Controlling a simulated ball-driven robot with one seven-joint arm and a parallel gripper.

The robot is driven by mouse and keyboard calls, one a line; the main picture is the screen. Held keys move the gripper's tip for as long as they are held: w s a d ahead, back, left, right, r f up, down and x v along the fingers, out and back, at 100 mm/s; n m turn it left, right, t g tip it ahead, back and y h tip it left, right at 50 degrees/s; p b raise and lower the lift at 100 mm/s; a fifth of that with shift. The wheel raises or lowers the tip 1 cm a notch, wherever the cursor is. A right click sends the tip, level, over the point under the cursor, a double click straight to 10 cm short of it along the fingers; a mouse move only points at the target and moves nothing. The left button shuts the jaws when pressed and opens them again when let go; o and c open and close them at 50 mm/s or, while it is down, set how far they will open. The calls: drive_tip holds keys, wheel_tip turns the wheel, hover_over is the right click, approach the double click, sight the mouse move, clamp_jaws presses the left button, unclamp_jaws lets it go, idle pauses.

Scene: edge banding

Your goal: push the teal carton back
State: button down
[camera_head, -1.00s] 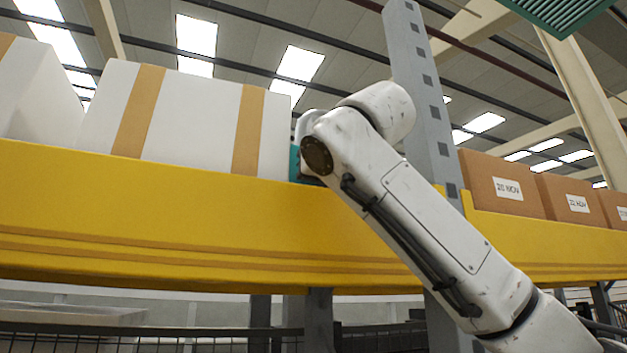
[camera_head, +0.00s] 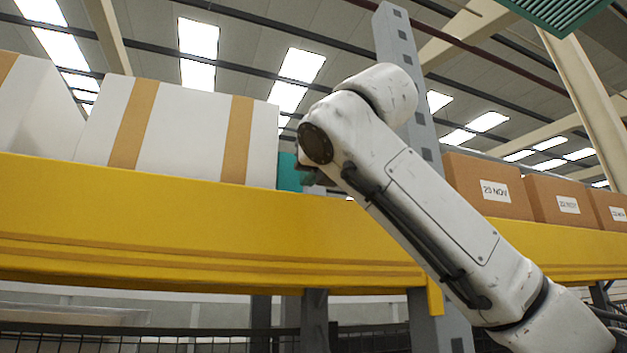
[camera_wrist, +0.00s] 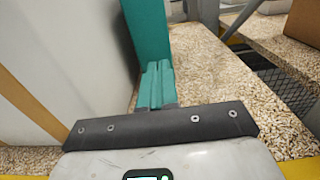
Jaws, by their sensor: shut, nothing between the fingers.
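The teal carton (camera_wrist: 147,28) stands on the chipboard shelf, close beside a large white box, in the wrist view. In the head view only a small teal part (camera_head: 289,172) shows between the white box and my arm. My gripper (camera_wrist: 157,68) is shut and empty, its teal fingers pointing at the carton's near face. The fingertips are at or very close to that face; I cannot tell if they touch. In the head view my gripper is mostly hidden behind my wrist.
The white box (camera_head: 190,128) with tan bands stands left of the carton. A yellow beam (camera_head: 150,220) runs along the shelf front. A grey upright (camera_head: 402,60) and brown cartons (camera_head: 484,184) are to the right. Bare chipboard (camera_wrist: 210,70) lies right of the teal carton.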

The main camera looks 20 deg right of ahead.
drive_tip(key=shift+s+a+f, duration=0.15)
drive_tip(key=shift+s+f, duration=0.15)
drive_tip(key=shift+s, duration=0.05)
drive_tip(key=s+b, duration=0.3)
drive_tip(key=s, duration=0.4)
drive_tip(key=shift+s+r, duration=0.15)
drive_tip(key=shift+s, duration=0.25)
